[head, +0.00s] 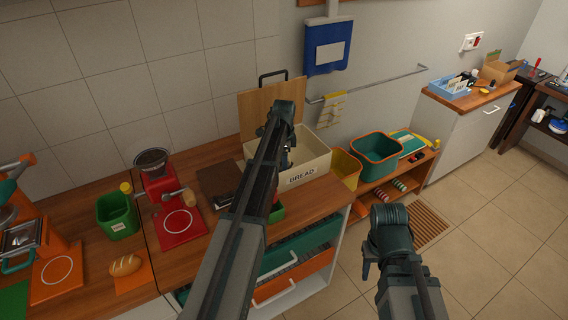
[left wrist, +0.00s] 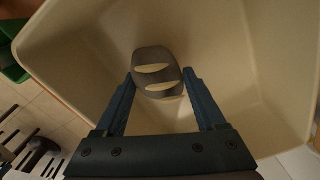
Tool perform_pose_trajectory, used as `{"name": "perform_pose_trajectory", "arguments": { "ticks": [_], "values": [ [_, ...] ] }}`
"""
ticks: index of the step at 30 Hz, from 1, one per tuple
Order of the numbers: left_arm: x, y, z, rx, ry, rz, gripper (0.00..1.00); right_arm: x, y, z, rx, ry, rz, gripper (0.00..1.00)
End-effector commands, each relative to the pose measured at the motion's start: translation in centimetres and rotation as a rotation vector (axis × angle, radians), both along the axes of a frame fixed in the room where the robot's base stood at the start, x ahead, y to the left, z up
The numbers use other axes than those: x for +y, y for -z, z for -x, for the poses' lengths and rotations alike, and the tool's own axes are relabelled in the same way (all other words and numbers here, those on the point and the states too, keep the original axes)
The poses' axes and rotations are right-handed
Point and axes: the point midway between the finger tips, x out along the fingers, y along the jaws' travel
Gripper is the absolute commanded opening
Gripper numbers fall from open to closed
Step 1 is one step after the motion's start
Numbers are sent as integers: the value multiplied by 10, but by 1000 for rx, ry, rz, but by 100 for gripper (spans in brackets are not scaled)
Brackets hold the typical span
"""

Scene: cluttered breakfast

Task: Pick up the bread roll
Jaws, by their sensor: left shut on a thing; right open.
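My left gripper (head: 287,158) reaches down into the cream bin marked BREAD (head: 305,174), and my arm hides part of the bin. In the left wrist view its two fingers (left wrist: 160,82) are shut on a brown bread roll (left wrist: 154,66) with pale slashes. The pale bin walls (left wrist: 240,45) surround the roll. Whether the roll touches the bin floor is hard to tell. Another scored bread roll (head: 125,265) lies on an orange mat at the left of the counter. My right gripper (head: 372,262) is open and empty, over the floor right of the counter.
A wooden board (head: 262,103) stands upright behind the bin. A red coffee grinder (head: 160,185) and green container (head: 117,215) stand to the left. A teal bin with orange rim (head: 375,157) stands on a low shelf at right. Open tiled floor lies further right.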

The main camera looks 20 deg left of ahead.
Motion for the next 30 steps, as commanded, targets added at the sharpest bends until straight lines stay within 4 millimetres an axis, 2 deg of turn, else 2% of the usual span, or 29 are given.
{"name": "perform_pose_trajectory", "arguments": {
  "ticks": [1, 15, 20, 30],
  "values": [
    [0, -11, 0, 0, 0, 0, 17, 0, -11, 0, 0, 0, 0, 45],
    [0, -79, 0, 1, 0, 0, 17, 0, -79, 0, 0, -1, 0, 45],
    [0, -88, 0, 1, 0, 0, 17, 0, -88, 0, 0, -2, 0, 45],
    [0, -85, 0, 1, 0, 0, 17, 0, -85, 0, 0, -2, 0, 45]
  ]
}}
